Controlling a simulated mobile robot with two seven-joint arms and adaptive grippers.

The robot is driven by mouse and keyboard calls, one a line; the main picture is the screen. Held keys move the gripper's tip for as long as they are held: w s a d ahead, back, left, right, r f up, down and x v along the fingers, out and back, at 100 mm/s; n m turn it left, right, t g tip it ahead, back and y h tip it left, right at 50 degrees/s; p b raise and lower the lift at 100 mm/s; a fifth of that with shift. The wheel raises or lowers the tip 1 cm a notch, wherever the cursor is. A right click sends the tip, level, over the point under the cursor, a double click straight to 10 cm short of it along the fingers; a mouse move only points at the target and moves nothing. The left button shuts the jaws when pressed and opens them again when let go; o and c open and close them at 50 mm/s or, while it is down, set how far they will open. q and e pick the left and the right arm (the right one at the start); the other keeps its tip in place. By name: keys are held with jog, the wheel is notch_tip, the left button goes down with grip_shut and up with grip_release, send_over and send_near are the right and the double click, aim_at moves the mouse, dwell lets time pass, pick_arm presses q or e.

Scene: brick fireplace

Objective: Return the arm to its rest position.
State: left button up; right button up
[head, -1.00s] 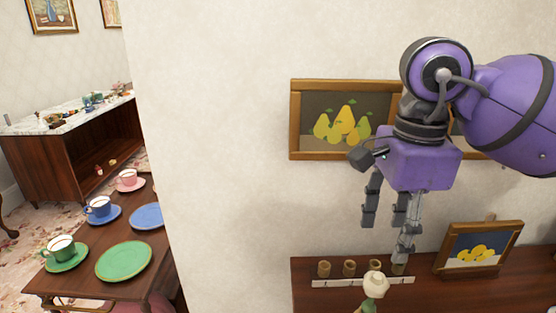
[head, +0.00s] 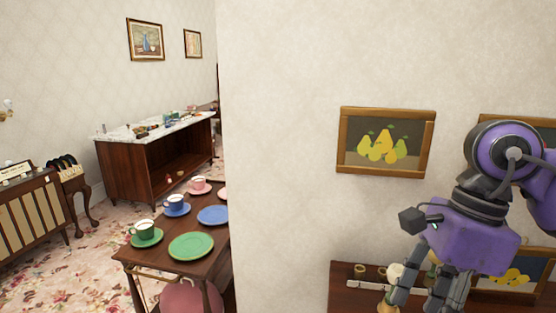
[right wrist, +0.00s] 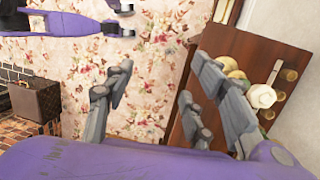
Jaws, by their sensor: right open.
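My right arm with its purple wrist (head: 460,240) is at the right of the head view. My right gripper (head: 432,295) points down over the wooden shelf at the lower right. In the right wrist view its grey fingers (right wrist: 170,95) are spread apart with nothing between them. A purple arm of mine with small grey fingers at its end (right wrist: 124,20) shows at the top left of the right wrist view. It seems to be my left gripper, too small and cut off to judge.
The wooden shelf (head: 345,301) holds small brown cups (head: 360,271), a pale flower-like piece (head: 395,273) and a framed lemon picture (head: 512,279) close to my right gripper. A pear picture (head: 385,142) hangs behind. A table (head: 135,257) with cups and plates stands left, past the wall edge.

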jog(key=a+f+m+y+p, duration=0.1)
jog(key=a+m+y+p, duration=0.2)
jog(key=a+m+y, duration=1.15)
jog(key=w+d+f+m+t+h+p, duration=0.1)
jog(key=w+d+f+m+t, duration=0.2)
jog(key=m+t, duration=0.5)
jog(key=w+f+m+t+h, duration=0.1)
jog(key=w+f+m+t, duration=0.2)
jog(key=f+m+t, duration=0.35)
jog(key=s+d+f+m+t+h, duration=0.3)
jog(key=d+f+m+h, duration=0.3)
jog(key=f+m+h, duration=0.4)
pick_arm(q)
notch_tip(320, 180, up, 6)
jog(key=w+p, duration=0.2)
jog(key=shift+w+d, duration=0.2)
jog(key=shift+d, duration=0.2)
pick_arm(e)
jog(key=s+d+f+m+g+h, duration=0.1)
jog(key=s+f+m+g, duration=0.3)
jog(key=s+f, duration=0.6)
jog(key=s+d+f+m+g+h, duration=0.2)
jog(key=s+f+m, duration=0.5)
jog(key=s+f, duration=0.4)
jog(key=shift+d+m+g+h, duration=0.25)
jog(key=shift+m+g+h, duration=0.15)
jog(key=shift+g+h, duration=0.45)
